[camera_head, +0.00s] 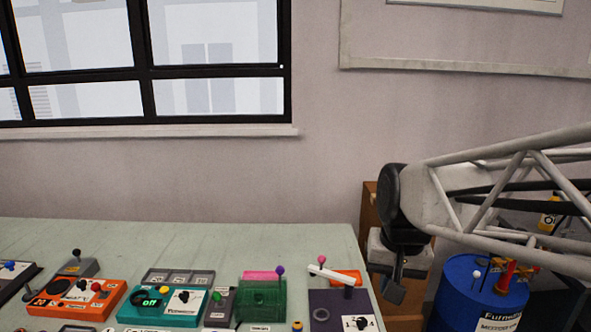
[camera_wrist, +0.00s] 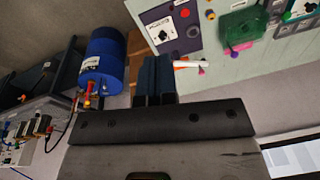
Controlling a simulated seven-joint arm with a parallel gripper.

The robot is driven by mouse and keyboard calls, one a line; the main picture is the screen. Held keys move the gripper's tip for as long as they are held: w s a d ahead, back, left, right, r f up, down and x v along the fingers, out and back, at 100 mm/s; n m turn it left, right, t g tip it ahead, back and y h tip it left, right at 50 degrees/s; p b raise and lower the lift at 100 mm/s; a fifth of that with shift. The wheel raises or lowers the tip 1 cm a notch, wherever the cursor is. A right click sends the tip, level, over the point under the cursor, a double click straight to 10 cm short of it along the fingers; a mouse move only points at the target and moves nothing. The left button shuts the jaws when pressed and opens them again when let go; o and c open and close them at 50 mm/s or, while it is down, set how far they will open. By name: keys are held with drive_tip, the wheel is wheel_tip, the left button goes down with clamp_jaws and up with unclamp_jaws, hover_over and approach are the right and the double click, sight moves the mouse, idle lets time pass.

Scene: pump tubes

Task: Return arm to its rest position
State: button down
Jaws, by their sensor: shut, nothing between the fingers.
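My gripper (camera_head: 396,284) hangs beside the right edge of the pale green table in the head view, at the end of my arm coming in from the right. In the wrist view the two dark fingers (camera_wrist: 156,78) are together with nothing between them. The gripper touches nothing that I can see. Part of it is hidden by its own wrist housing.
The table (camera_head: 200,240) holds an orange box (camera_head: 75,297), a teal box (camera_head: 160,305), a green block (camera_head: 262,302) and a dark purple panel with a white lever (camera_head: 330,274). A blue drum (camera_head: 470,290) stands right of the table.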

drive_tip(key=s+d+f+n+t, duration=0.1)
drive_tip(key=s+d+f+n, duration=0.1)
drive_tip(key=s, duration=0.9)
drive_tip(key=shift+d+f+h, duration=0.2)
drive_tip(key=shift+f+h, duration=0.2)
drive_tip(key=shift+f, duration=0.4)
